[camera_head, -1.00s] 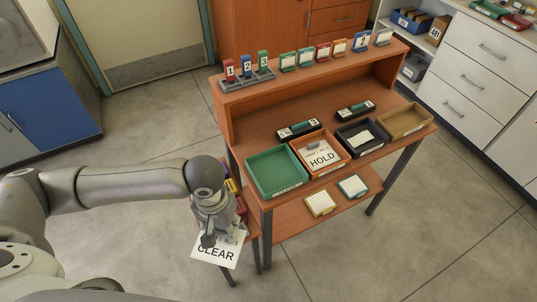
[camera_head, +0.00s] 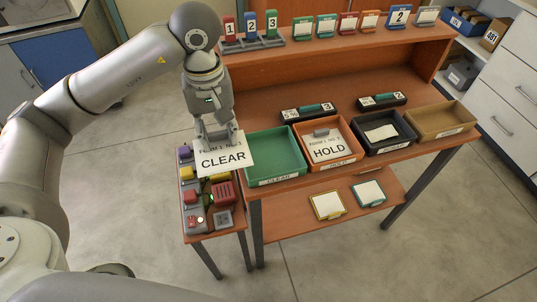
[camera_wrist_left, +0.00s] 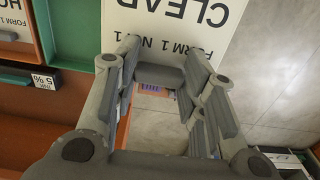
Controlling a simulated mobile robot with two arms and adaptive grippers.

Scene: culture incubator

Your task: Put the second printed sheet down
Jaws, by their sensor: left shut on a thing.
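My left gripper (camera_head: 215,135) is shut on a white printed sheet (camera_head: 225,160) marked CLEAR, with smaller text reading FORM 1 NO 1. The sheet hangs tilted just left of the green tray (camera_head: 262,180) labelled CLEAR and above the small side table. In the left wrist view the sheet (camera_wrist_left: 185,25) shows beyond the fingers (camera_wrist_left: 160,75). The green tray looks empty. A second sheet marked HOLD (camera_head: 328,152) lies in the orange tray (camera_head: 347,160) with a grey object on it. My right gripper is not in view.
A black tray (camera_head: 398,148) holding a white paper and a tan tray (camera_head: 452,130) stand to the right. Two dark numbered blocks (camera_head: 308,112) lie behind the trays. The side table (camera_head: 225,219) carries several coloured devices. A raised shelf runs behind.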

